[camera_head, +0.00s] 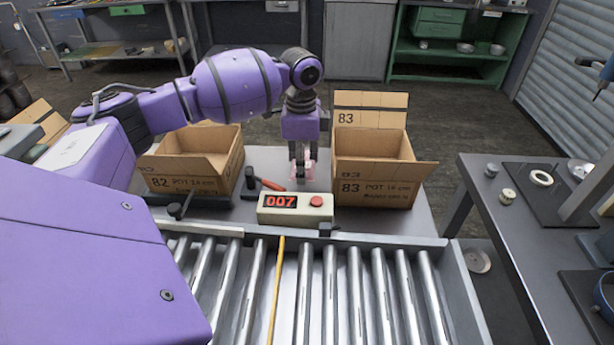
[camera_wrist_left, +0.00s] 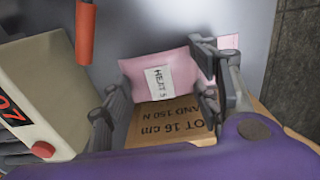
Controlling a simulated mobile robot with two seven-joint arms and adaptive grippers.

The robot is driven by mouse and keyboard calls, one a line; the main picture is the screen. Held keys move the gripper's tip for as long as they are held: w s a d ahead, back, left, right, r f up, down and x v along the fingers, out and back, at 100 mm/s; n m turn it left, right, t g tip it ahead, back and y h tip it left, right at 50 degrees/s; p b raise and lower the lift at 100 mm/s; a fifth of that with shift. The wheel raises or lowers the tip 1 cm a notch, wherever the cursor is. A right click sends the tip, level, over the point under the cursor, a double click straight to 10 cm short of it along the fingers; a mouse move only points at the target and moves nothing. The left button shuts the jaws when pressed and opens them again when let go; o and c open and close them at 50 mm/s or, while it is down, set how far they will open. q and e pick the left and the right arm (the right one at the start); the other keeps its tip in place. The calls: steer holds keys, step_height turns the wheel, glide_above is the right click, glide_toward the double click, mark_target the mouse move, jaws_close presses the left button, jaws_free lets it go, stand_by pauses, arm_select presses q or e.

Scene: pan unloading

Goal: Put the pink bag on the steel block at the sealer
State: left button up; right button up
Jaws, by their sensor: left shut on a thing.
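The pink bag (camera_head: 297,173) is between the fingers of my left gripper (camera_head: 301,168), low over the grey table behind the counter box. In the left wrist view the pink bag (camera_wrist_left: 160,72) carries a white label with partly readable "HEAT S" lettering. The fingers of my left gripper (camera_wrist_left: 163,92) are shut on it from both sides. More pink (camera_wrist_left: 228,42) shows behind the right finger; I cannot tell whether it is the same bag. My right gripper is not in view.
Open cardboard boxes marked 82 (camera_head: 190,185) and 83 (camera_head: 372,190) stand either side of the gripper. A counter box reading 007 (camera_head: 295,208) and a red-handled tool (camera_head: 270,184) are close in front. A roller conveyor (camera_head: 330,290) fills the foreground. A workbench (camera_head: 500,230) stands right.

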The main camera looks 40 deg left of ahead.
mark_target(303, 187)
arm_select(q)
steer(key=shift+w+f, duration=0.1)
steer(key=shift+f, duration=2.15)
steer(key=shift+f, duration=0.1)
steer(key=o, duration=1.3)
steer(key=shift+o, duration=0.2)
